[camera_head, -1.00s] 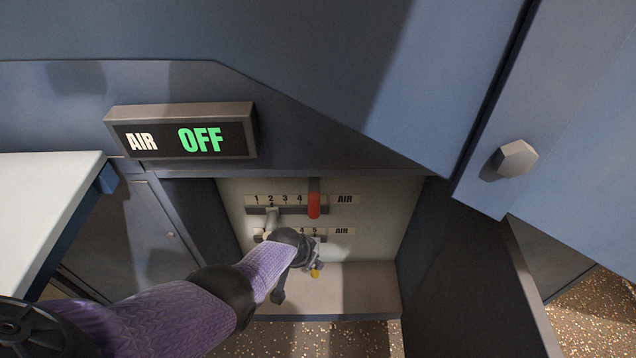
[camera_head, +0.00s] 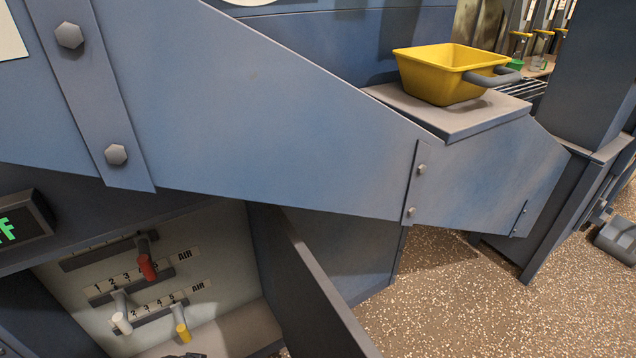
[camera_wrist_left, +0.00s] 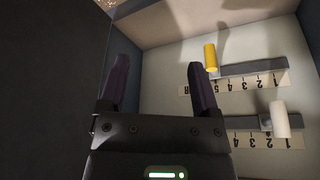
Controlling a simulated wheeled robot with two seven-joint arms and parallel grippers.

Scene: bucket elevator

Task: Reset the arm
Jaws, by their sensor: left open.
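The cabinet recess shows a control panel with numbered slider slots ending in AIR labels. A red-handled lever (camera_head: 148,270) sits near the AIR end of the top slot. A white-handled lever (camera_head: 122,322) is at the middle slot, toward its low-number end. A yellow-handled lever (camera_head: 183,332) is at the high-number end of the lowest slot. The left wrist view shows the yellow lever (camera_wrist_left: 210,57) and white lever (camera_wrist_left: 279,118) upside down. My left gripper (camera_wrist_left: 158,82) is open and empty, its fingers apart from both levers. My right gripper is not in view.
A dark panel (camera_head: 320,290) stands upright right of the recess. A blue chute (camera_head: 300,120) slopes above it. A yellow bucket (camera_head: 450,75) rests on a grey platform (camera_head: 470,122) at upper right. The green-lettered sign (camera_head: 22,225) is cut off. Speckled floor (camera_head: 470,300) is open.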

